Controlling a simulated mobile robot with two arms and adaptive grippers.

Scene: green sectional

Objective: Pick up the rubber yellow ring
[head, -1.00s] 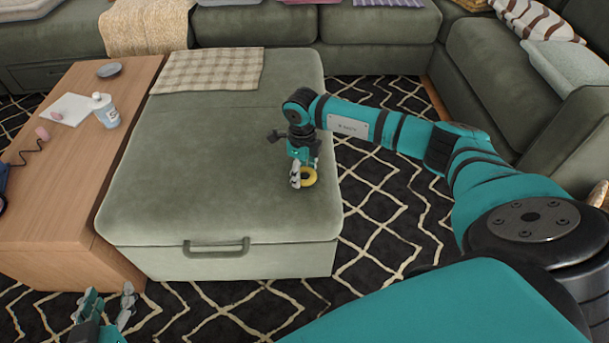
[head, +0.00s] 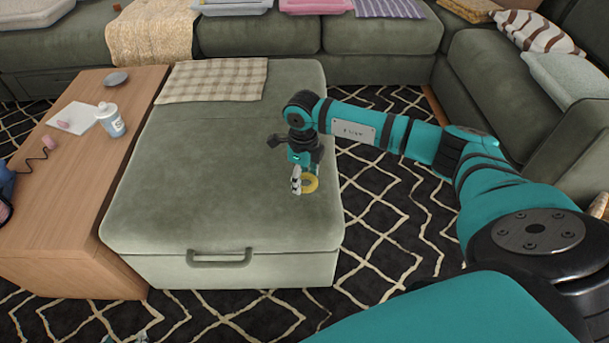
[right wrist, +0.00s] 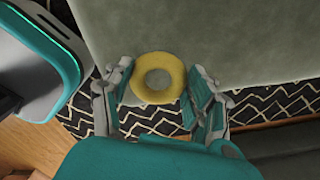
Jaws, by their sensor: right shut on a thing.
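The yellow ring (head: 312,183) is at the front right part of the green ottoman (head: 200,220). My right gripper (head: 303,180) is shut on it. In the right wrist view the ring (right wrist: 158,60) sits between the two fingers of my right gripper (right wrist: 157,88), with its hole facing the camera. I cannot tell whether the ring touches the ottoman top or hangs just above it. Only a sliver of my left gripper (head: 126,339) shows at the bottom left edge; its fingers are cut off.
A wooden table (head: 70,215) adjoins the ottoman on the left, with a white bottle (head: 110,120), a grey dish (head: 116,79) and a paper sheet. A checked cloth (head: 212,80) lies on the ottoman's far end. A green sectional sofa (head: 380,35) runs behind and right. Patterned rug (head: 390,215) is clear.

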